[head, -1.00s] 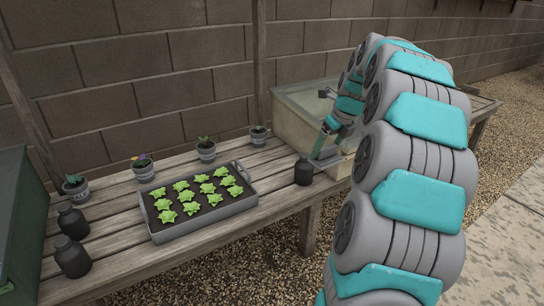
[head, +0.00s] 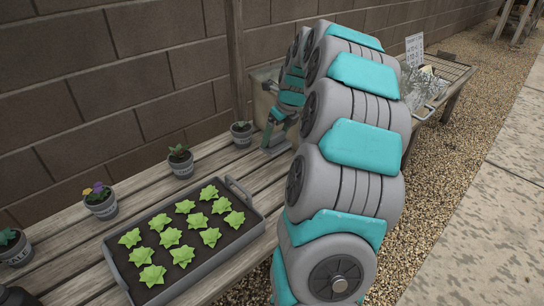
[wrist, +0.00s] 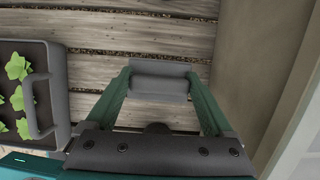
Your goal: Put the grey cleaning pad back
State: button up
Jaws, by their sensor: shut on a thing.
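The grey cleaning pad (wrist: 160,78) is a short grey block held between the two fingers of my gripper (wrist: 158,88) in the wrist view. Bare wooden slats show below and around it. In the head view the pad (head: 275,152) shows small at the end of my gripper (head: 276,138), low over the bench and beside the pale box. I cannot tell whether the pad touches the slats. My arm hides much of the space to the right of the gripper.
A seedling tray (head: 185,240) with a raised handle stands on the slatted bench, left of my gripper. Small pots (head: 181,161) line the back. The pale box (head: 262,95) stands close to the right, its wall (wrist: 238,65) near my finger. A foil-covered thing (head: 422,88) lies farther right.

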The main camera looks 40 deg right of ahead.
notch_tip(320, 180, down, 8)
jog(key=shift+r, duration=0.2)
jog(key=o, duration=1.2)
